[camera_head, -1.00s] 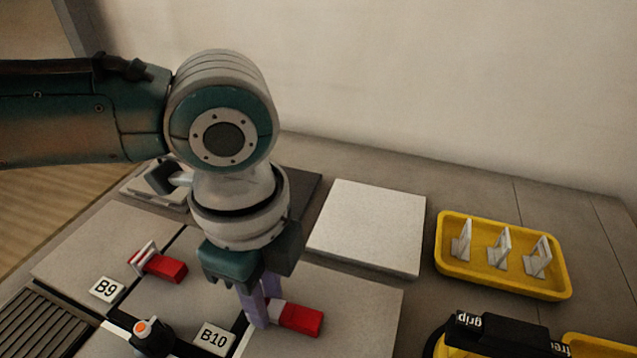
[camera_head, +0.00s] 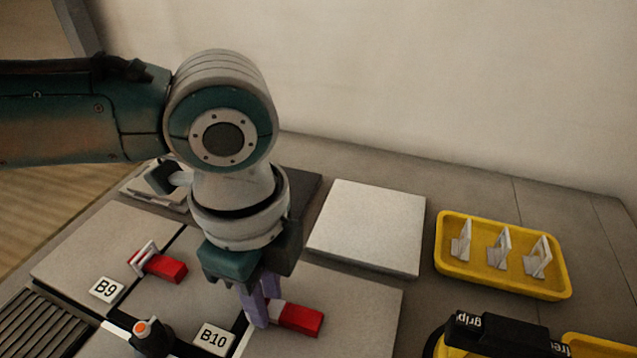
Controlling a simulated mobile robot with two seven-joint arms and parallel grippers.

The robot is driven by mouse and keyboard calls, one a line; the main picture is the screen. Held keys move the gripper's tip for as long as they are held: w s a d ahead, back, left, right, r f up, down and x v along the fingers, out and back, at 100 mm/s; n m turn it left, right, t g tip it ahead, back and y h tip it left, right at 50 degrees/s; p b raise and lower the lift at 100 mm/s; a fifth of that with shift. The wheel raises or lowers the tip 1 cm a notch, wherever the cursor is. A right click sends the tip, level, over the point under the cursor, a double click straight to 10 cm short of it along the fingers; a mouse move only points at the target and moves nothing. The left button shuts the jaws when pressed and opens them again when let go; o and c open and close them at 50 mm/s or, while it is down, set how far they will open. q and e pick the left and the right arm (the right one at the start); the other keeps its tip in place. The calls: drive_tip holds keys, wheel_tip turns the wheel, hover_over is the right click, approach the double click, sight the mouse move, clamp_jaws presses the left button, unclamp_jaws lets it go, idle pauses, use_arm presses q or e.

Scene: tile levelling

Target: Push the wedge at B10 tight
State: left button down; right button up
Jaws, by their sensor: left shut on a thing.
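The B10 label (camera_head: 213,338) lies at the bottom middle of the view. Just right of it, a red wedge (camera_head: 302,320) lies on the tile (camera_head: 350,295), with its pale end towards my left gripper. My left gripper (camera_head: 262,312) points down with its purple fingers at the joint beside B10, at the wedge's left end. The fingers are shut; they hide the clip there and most of what they hold. My right gripper is not in view.
Another red wedge (camera_head: 166,268) sits in a white clip by the B9 label (camera_head: 106,289). A loose white tile (camera_head: 370,225) lies behind. A yellow tray (camera_head: 500,285) holds several white clips. A black tool marked "grip" (camera_head: 500,335) is at the lower right. An orange-topped dark object (camera_head: 150,335) stands near B10.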

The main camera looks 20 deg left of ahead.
use_arm(q)
drive_tip(key=c, duration=0.6)
unclamp_jaws()
